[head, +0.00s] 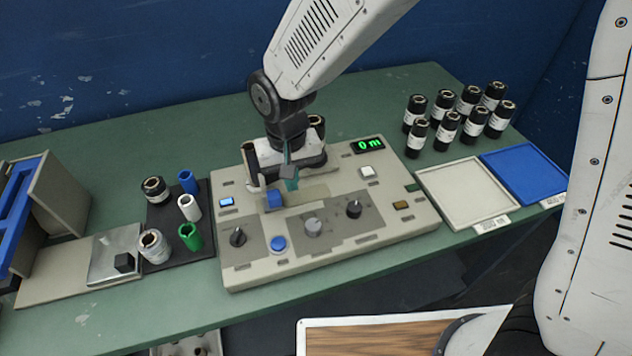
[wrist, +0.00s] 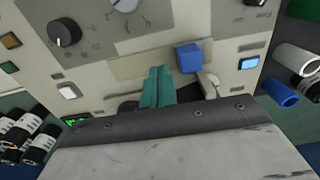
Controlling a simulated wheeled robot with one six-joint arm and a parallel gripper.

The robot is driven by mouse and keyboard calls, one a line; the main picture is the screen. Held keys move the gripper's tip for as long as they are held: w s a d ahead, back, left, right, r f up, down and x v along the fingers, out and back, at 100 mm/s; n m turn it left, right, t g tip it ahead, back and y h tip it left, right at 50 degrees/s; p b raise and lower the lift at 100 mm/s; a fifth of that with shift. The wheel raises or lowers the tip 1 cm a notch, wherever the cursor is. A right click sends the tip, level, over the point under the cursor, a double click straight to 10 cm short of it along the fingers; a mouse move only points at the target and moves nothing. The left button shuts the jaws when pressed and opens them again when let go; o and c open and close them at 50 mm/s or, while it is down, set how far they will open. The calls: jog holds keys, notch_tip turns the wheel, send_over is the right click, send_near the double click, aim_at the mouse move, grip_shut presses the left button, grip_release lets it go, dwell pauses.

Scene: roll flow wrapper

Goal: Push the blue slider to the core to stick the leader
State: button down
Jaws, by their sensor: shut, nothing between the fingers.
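The blue slider (head: 274,198) is a small blue block on the left part of the machine's panel. In the wrist view the blue slider (wrist: 188,58) sits right of my fingers, close to a light-coloured lever-like part. My gripper (head: 290,182) has teal fingers, shut and empty, just right of the slider over a beige strip on the panel. In the wrist view my gripper (wrist: 157,85) points at that strip, apart from the slider. The core and the leader cannot be made out; my arm hides the rear of the machine.
The machine (head: 262,268) has knobs, buttons and a green "0 m" display (head: 368,145). Cores stand on a dark mat (head: 163,222) at left. Several black rolls (head: 446,130) stand at back right. A white tray (head: 468,196) and a blue tray (head: 530,172) lie at right.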

notch_tip(320, 180, up, 6)
jog(key=shift+f, duration=0.2)
dwell(0.3)
dwell(0.4)
jog(key=s+d+r+m, duration=0.1)
jog(key=s+d+r, duration=0.3)
jog(key=d, duration=0.6)
jog(key=s+d+r+m+t, duration=0.1)
jog(key=s+d+r, duration=0.4)
jog(key=d, duration=0.5)
jog(key=s+d+r+m, duration=0.1)
jog(key=s+d+r, duration=0.3)
jog(key=s+d, duration=0.4)
jog(key=shift+d+r, duration=0.25)
jog(key=shift+d, duration=0.75)
